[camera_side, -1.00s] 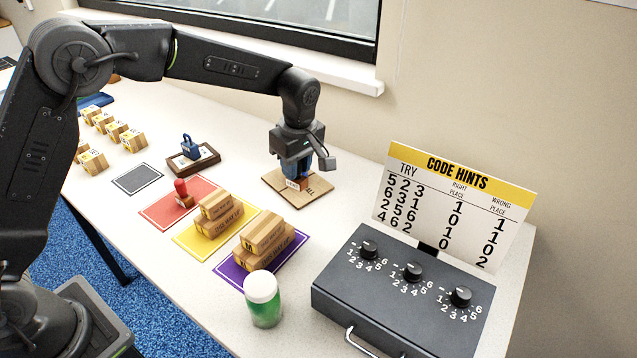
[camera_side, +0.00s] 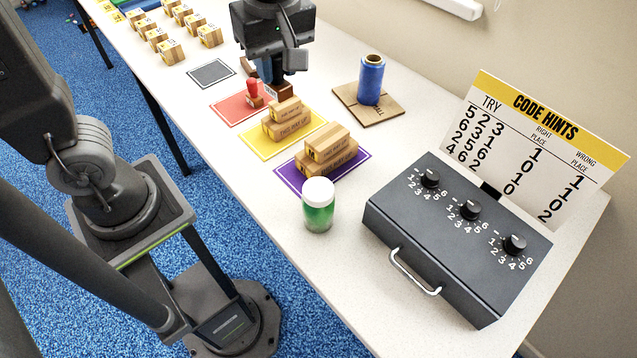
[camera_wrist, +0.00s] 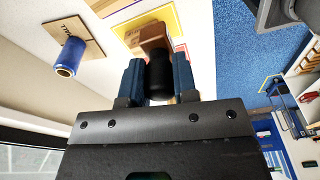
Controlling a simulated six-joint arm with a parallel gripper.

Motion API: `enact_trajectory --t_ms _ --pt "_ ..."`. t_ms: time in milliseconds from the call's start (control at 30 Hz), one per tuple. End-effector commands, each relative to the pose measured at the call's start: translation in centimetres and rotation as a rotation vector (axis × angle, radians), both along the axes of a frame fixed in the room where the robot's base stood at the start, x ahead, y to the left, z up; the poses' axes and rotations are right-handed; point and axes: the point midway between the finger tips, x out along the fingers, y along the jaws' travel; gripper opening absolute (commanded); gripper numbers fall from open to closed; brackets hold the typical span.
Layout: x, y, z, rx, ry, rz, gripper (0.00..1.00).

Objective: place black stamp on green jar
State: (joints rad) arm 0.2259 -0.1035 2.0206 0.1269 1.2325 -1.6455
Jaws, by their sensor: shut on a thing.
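The green jar (camera_side: 318,215) stands upright on the table, with its white lid (camera_side: 318,190) facing up. The stamp's brown wooden base (camera_wrist: 153,36) points away from the wrist. The jar is not in the wrist view.
A red stamp (camera_side: 255,92), cartons on the yellow mat (camera_side: 250,143) and cartons on the purple mat (camera_side: 285,174) lie between gripper and jar. A blue roll (camera_side: 371,82) stands on cardboard. A dial box (camera_side: 400,225) is right of the jar. Table in front is clear.

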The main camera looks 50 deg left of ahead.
Motion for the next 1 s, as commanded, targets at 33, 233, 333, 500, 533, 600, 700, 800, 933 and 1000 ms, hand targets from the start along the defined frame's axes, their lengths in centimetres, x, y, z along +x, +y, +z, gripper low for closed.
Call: enact_trajectory --t_ms 33,233,333,500,533,600,700,800,933,1000 --pt "-0.4 -0.2 0.0 0.0 0.0 -0.002 0.03" --pt "-1.0 -3.2 -1.9 0.001 0.004 -0.009 0.03" --pt "-1.2 -5.4 -3.3 0.002 0.004 -0.011 0.03" --pt "-1.6 -8.9 -5.4 0.002 0.004 -0.007 0.03" --pt "-1.7 -9.4 -5.7 0.002 0.003 -0.008 0.03" --pt "-1.8 -10.4 -6.3 0.001 0.002 -0.006 0.03" --pt "-1.8 -11.3 -6.8 0.0 0.0 -0.003 0.03" --pt "-1.9 -11.6 -7.2 0.001 0.0 0.0 0.03" --pt "-1.9 -11.5 -9.1 0.003 0.004 0.0 0.03" --pt "-1.9 -11.5 -10.0 0.003 0.003 -0.001 0.03"
